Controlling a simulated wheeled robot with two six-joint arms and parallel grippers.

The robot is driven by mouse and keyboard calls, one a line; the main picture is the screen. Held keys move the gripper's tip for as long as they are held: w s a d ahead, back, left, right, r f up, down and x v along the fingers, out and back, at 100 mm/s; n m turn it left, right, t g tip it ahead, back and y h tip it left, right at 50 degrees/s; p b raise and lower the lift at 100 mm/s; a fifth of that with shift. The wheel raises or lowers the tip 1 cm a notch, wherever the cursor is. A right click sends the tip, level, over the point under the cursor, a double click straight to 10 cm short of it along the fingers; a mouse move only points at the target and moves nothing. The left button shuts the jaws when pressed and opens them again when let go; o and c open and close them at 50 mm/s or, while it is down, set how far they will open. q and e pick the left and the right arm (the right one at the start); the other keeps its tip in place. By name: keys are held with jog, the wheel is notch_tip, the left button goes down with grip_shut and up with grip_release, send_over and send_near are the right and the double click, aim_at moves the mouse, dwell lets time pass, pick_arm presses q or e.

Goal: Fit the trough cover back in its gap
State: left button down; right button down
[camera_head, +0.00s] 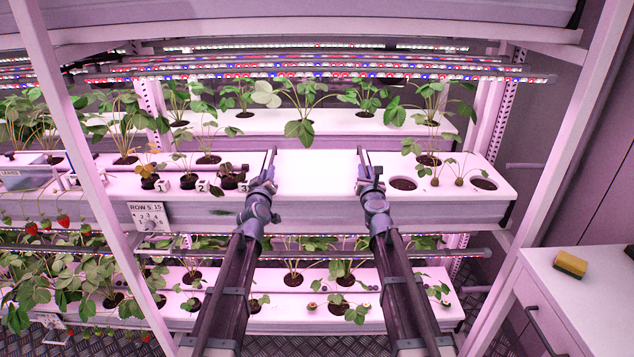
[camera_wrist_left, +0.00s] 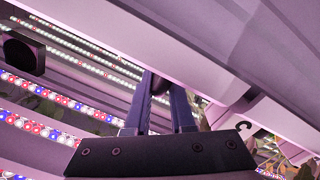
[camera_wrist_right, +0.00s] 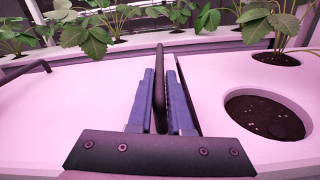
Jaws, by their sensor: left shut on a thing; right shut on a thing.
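The trough cover (camera_head: 315,172) is a plain white panel in the middle trough, between my two grippers. My left gripper (camera_head: 268,163) is shut on a thin dark handle at its left end; in the left wrist view (camera_wrist_left: 165,100) a dark piece shows between the fingers. My right gripper (camera_head: 364,163) is shut on a dark upright handle (camera_wrist_right: 160,85) at its right end. In the right wrist view the other handle (camera_wrist_right: 25,70) shows at far left. The cover appears about level with the trough top. I cannot tell whether it is seated or slightly raised.
The middle trough (camera_head: 475,205) has a soil-filled hole (camera_head: 403,184) right of my right gripper. Several potted plants (camera_head: 150,180) stand on its left part. LED strips (camera_head: 400,73) cross above. A side counter (camera_head: 575,300) at right bears a yellow sponge (camera_head: 570,264).

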pick_arm(q)
jog(key=c, duration=1.1)
grip_release()
jog(key=shift+d, duration=0.35)
pick_arm(e)
jog(key=c, duration=1.1)
grip_release()
jog(key=shift+a, duration=0.35)
pick_arm(q)
jog(key=shift+o, duration=1.4)
pick_arm(e)
jog(key=shift+o, duration=1.1)
pick_arm(q)
jog(key=shift+o, duration=0.3)
jog(key=shift+a, duration=0.15)
pick_arm(e)
jog(key=shift+o, duration=0.2)
jog(key=shift+d, duration=0.15)
pick_arm(q)
jog(key=shift+a, duration=0.1)
pick_arm(e)
jog(key=shift+d, duration=0.15)
pick_arm(q)
jog(key=s, duration=1.2)
jog(key=shift+a, duration=0.1)
pick_arm(e)
jog(key=shift+s, duration=0.1)
